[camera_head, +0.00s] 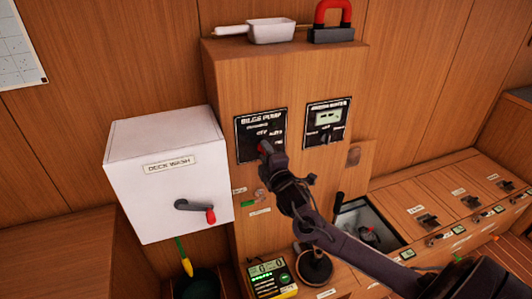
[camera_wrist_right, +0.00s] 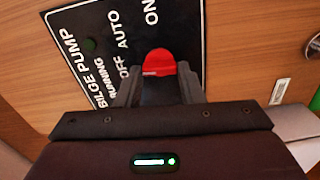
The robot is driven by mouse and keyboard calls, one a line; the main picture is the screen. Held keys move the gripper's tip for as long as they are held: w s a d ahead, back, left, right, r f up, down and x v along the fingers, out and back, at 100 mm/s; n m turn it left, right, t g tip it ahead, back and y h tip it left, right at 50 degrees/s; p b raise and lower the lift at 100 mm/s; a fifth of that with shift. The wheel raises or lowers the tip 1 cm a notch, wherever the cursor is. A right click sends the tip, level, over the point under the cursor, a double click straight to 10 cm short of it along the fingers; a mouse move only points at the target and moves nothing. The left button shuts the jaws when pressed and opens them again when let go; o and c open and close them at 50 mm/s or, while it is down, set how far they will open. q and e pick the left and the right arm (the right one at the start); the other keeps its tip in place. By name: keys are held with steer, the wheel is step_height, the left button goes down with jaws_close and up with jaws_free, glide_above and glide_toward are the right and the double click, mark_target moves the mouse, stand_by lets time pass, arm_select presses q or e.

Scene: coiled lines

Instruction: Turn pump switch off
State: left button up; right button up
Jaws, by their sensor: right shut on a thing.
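The bilge pump panel (camera_head: 246,152) is a black plate on the wooden cabinet front, with OFF, AUTO and ON labels in white. It also shows in the right wrist view (camera_wrist_right: 100,45). The red-tipped pump switch (camera_wrist_right: 160,63) sits at the panel's lower part. My right gripper (camera_head: 268,153) reaches in from the lower right and is shut on the switch, one finger on each side of it in the right wrist view (camera_wrist_right: 158,85). The fingers hide much of the switch, and I cannot tell which label it points to. My left gripper is not in view.
A white deck wash box (camera_head: 165,190) with a red-tipped handle juts out left of the panel. A second panel with a display (camera_head: 327,122) is on the right. A white scoop (camera_head: 270,31) and a red-handled tool (camera_head: 333,22) lie on top. A yellow meter (camera_head: 271,279) stands below.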

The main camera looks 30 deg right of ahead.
steer(key=shift+n, duration=0.6)
steer(key=o, duration=1)
steer(key=b+v, duration=0.1)
steer(key=v, duration=0.6)
steer(key=shift+s+a+b, duration=0.15)
steer(key=shift+s+b, duration=0.15)
steer(key=shift+s, duration=0.1)
